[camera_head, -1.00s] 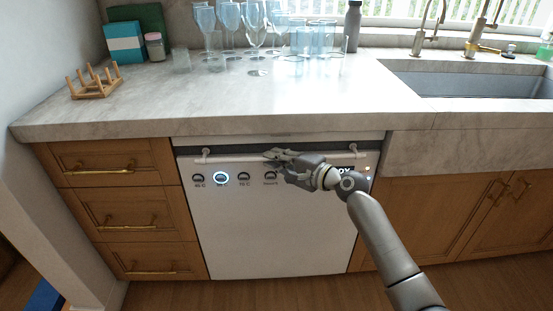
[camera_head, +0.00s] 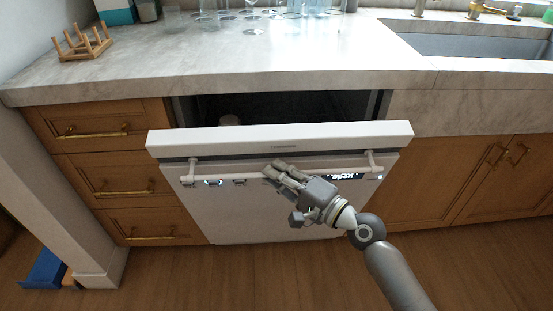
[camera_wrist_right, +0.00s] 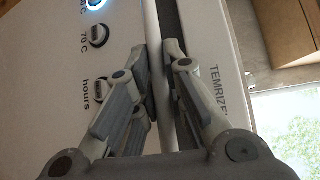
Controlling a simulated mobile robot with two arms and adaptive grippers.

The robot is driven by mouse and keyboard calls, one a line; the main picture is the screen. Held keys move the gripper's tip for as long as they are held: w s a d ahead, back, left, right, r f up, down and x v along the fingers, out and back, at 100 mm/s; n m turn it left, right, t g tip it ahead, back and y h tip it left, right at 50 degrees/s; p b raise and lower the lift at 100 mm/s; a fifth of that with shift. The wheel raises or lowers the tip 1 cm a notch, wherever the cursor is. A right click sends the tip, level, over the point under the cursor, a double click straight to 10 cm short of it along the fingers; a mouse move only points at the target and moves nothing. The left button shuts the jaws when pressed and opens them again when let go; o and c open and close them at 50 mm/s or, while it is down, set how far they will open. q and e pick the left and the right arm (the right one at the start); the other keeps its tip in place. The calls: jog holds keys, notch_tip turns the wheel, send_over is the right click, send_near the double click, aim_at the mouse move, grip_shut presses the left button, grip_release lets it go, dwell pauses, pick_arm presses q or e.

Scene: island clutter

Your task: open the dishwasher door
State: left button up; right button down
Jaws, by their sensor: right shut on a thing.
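The white dishwasher door (camera_head: 255,215) is tilted partly open, its top edge (camera_head: 285,138) leaning out from under the counter. A dark gap shows the dishwasher interior (camera_head: 290,107) behind it. A bar handle (camera_head: 225,172) runs across the door's upper front. My right gripper (camera_head: 273,170) is shut on the handle near its middle. In the right wrist view, the fingers (camera_wrist_right: 160,85) close around the handle bar (camera_wrist_right: 153,30), beside the door's knobs. My left gripper is not in view.
The counter (camera_head: 200,60) above holds a wooden rack (camera_head: 85,45) and several glasses (camera_head: 253,20). Drawers (camera_head: 100,130) stand left of the dishwasher and cabinets (camera_head: 440,180) right of it. Wooden floor (camera_head: 190,280) lies clear in front. A blue object (camera_head: 42,268) is at lower left.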

pick_arm(q)
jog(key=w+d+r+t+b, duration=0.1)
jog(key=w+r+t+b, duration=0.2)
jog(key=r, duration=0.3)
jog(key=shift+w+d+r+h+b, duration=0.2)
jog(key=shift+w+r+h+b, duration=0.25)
jog(key=shift+b, duration=0.45)
pick_arm(e)
jog(key=s+f, duration=0.4)
jog(key=s, duration=0.3)
jog(key=s+f, duration=0.3)
jog(key=s, duration=0.4)
jog(key=shift+s+f, duration=0.3)
jog(key=shift+f, duration=0.1)
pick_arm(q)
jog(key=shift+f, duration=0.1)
pick_arm(e)
jog(key=c, duration=1.8)
grip_release()
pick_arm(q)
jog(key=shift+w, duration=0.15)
pick_arm(e)
jog(key=shift+o, duration=0.2)
jog(key=shift+w+r, duration=0.1)
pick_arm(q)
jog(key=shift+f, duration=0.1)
pick_arm(e)
jog(key=shift+r, duration=0.1)
jog(key=shift+d, duration=0.1)
